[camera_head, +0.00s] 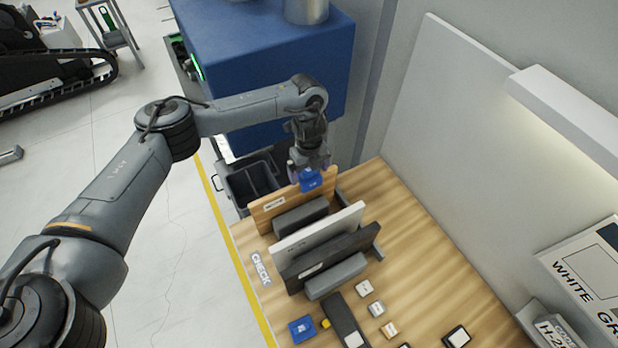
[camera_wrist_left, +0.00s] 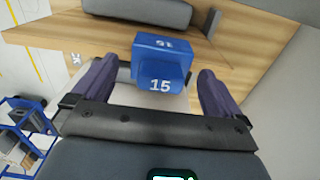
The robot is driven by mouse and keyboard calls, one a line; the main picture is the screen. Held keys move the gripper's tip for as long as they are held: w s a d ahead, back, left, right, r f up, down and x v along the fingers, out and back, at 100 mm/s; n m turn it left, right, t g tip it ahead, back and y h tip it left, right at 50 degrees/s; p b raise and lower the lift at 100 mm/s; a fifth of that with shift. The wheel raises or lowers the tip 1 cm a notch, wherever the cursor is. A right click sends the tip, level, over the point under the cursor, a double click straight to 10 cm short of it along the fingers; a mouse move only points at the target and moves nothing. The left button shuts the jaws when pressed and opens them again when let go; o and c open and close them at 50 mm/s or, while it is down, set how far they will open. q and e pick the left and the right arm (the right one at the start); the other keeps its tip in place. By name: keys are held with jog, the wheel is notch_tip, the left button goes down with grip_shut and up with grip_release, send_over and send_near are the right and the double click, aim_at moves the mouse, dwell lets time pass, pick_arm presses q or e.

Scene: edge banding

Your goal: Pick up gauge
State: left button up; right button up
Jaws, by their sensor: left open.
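A blue gauge block (camera_head: 311,181) is at the top edge of the upright wooden board, at the far end of the bench. In the left wrist view the blue gauge (camera_wrist_left: 160,52) shows the number 15 on its faces. My left gripper (camera_head: 309,168) is at the gauge, pointing down. In the wrist view its two purple fingers stand on either side of the gauge, open, with gaps on both sides. A second blue block (camera_head: 302,329) lies at the near end of the bench. My right gripper is not in view.
Wooden, white and dark panels (camera_head: 318,232) stand upright among grey supports (camera_head: 336,276). Small blocks (camera_head: 376,308) and a dark bar (camera_head: 345,322) lie nearer. A blue cabinet (camera_head: 262,60) and dark bins (camera_head: 250,183) stand beyond. The bench's right side (camera_head: 425,250) is largely clear.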

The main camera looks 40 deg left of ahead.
pick_arm(q)
jog(key=shift+f, duration=0.35)
jog(key=c, duration=1.2)
jog(key=shift+r, duration=0.15)
jog(key=shift+c, duration=0.2)
jog(key=shift+w+r, duration=0.1)
jog(key=shift+r, duration=0.5)
notch_tip(320, 180, up, 3)
jog(key=shift+d+r+p, duration=0.1)
jog(key=shift+p, duration=0.25)
jog(key=s+d+r, duration=0.3)
jog(key=d+r, duration=0.3)
jog(key=d, duration=0.4)
notch_tip(320, 180, up, 7)
jog(key=d+p, duration=0.1)
jog(key=p, duration=0.7)
jog(key=shift+s+r, duration=0.2)
